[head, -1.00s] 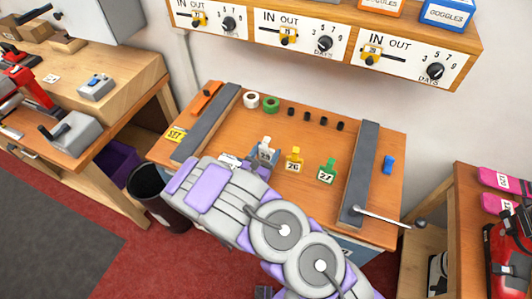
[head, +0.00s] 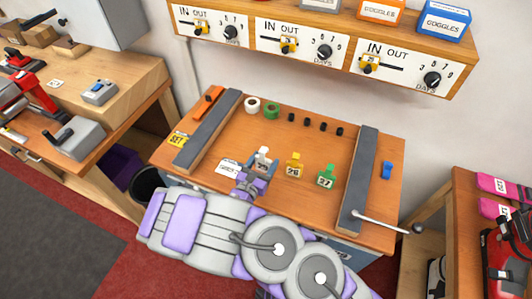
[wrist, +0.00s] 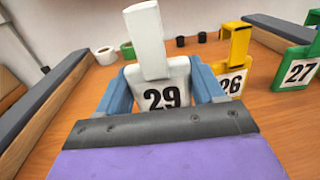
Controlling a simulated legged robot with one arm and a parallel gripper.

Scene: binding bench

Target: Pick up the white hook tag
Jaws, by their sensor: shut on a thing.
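The white hook tag (head: 263,159), marked 29, stands upright on the orange-brown bench top in the head view. In the wrist view the white tag (wrist: 165,85) is right in front of my gripper, with its upright hook part above the number plate. My gripper (wrist: 162,90) has its blue-grey fingers on either side of the number plate, closed on it. In the head view my gripper (head: 257,173) reaches the tag from the front. I cannot tell whether the tag's bottom is off the bench.
A yellow tag 26 (head: 294,166) and a green tag 27 (head: 327,176) stand to the right. Grey-topped bars (head: 208,131) (head: 360,180) flank the bench. Tape rolls (head: 271,110) and small black pieces lie behind. A white card (head: 228,167) lies left of the gripper.

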